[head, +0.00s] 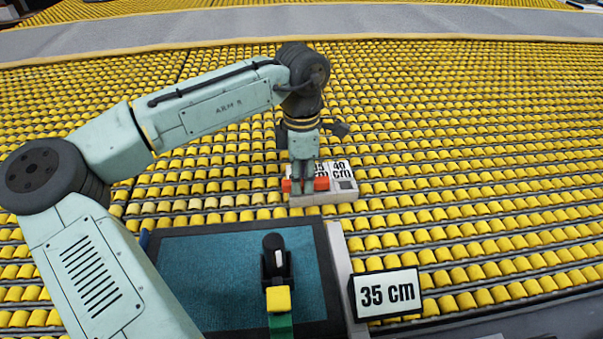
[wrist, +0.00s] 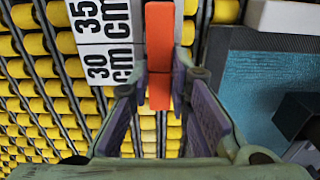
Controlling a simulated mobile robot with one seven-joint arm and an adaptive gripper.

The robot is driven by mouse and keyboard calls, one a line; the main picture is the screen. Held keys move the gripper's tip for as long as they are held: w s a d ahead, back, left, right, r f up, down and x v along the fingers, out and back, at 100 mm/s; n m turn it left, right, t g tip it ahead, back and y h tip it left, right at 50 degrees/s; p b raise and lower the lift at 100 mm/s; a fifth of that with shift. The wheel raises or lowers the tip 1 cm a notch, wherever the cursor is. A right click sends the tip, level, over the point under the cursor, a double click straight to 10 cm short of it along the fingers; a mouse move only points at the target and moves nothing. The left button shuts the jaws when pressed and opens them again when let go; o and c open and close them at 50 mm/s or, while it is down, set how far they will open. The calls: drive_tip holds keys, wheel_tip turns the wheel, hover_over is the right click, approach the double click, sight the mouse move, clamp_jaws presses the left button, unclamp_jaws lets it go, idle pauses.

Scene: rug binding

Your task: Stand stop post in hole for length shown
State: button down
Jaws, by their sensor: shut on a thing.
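My gripper (head: 303,184) points down over the near part of the grey block with the length labels (head: 345,196), its fingers shut on an orange-red piece, which I take as the stop post (head: 321,184). Orange shows on both sides of the fingers. In the wrist view the post (wrist: 159,35) runs between the fingertips (wrist: 159,82), beside the white labels "35 cm" (wrist: 101,20) and "30 cm" (wrist: 107,62). A "40 cm" label shows in the head view. The holes and the post's lower end are hidden, so I cannot tell whether it is in one. A sign (head: 387,294) reads "35 cm".
A teal mat in a dark frame (head: 200,270) lies nearer, with a black, yellow and green device (head: 277,280) on it. A pale rail (head: 343,270) runs along its right side. Rows of yellow rollers (head: 480,150) surround the block. A grey strip (head: 300,22) crosses the back.

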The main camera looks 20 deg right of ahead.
drive_tip(key=shift+f, duration=0.2)
drive_tip(key=c, duration=1.5)
unclamp_jaws()
drive_tip(key=shift+f+b, duration=0.1)
drive_tip(key=shift+b, duration=0.5)
wheel_tip(320, 180, up, 11)
drive_tip(key=shift+b, duration=0.85)
